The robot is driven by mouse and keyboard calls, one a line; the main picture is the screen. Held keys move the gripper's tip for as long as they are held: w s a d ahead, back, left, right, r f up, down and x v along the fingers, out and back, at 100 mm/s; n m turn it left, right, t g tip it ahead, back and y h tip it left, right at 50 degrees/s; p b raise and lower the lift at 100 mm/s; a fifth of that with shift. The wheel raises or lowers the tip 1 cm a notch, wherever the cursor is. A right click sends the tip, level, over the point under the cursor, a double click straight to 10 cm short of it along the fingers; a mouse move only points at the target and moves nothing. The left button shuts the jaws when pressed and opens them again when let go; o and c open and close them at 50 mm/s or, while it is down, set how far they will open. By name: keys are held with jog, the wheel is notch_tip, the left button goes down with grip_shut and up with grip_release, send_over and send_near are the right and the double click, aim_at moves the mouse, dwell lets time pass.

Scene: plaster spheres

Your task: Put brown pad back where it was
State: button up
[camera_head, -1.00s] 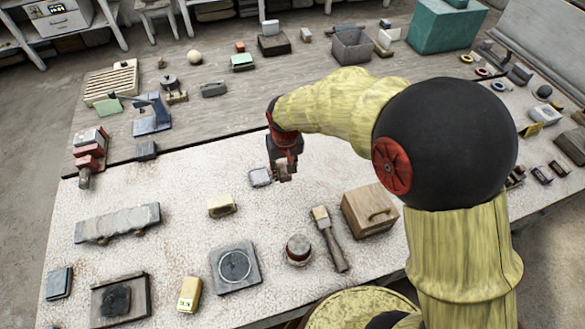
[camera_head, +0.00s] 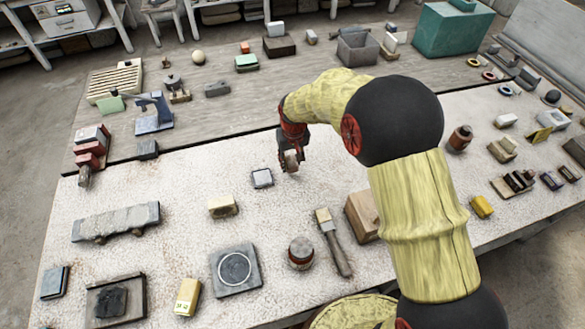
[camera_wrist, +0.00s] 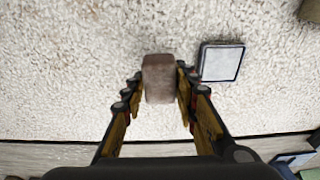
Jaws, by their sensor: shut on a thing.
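The brown pad (camera_wrist: 158,78) is a small block between the fingertips of my gripper (camera_wrist: 160,88) in the wrist view. The fingers are shut on its two sides. In the head view my gripper (camera_head: 290,163) points down over the white speckled tabletop, with the pad small and partly hidden at its tips. I cannot tell whether the pad touches the table. A pale square tile with a dark edge (camera_head: 262,178) lies on the table just left of my gripper; it also shows right of the pad in the wrist view (camera_wrist: 222,62).
A long grey slab (camera_head: 116,221) lies at left. The surface around the gripper is mostly clear.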

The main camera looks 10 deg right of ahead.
aim_at(293, 167)
jog(key=shift+w+d+f, duration=0.2)
jog(key=shift+w+f, duration=0.1)
jog(key=shift+f, duration=0.1)
jog(key=shift+w+d+f+b, duration=0.15)
jog(key=shift+f+b, duration=0.1)
jog(key=shift+f, duration=0.65)
jog(key=shift+w+f+b, duration=0.15)
jog(key=shift+f+b, duration=0.05)
jog(key=shift+f, duration=0.7)
jog(key=shift+f, duration=0.15)
jog(key=o, duration=1.2)
jog(key=shift+c, duration=0.2)
jog(key=shift+o, duration=0.3)
jog(key=r, duration=0.4)
jog(key=s+r+p, duration=0.1)
jog(key=r, duration=0.3)
jog(key=s+r+p, duration=0.1)
jog(key=r, duration=0.3)
jog(key=shift+d+r, duration=0.1)
jog(key=shift+d, duration=0.1)
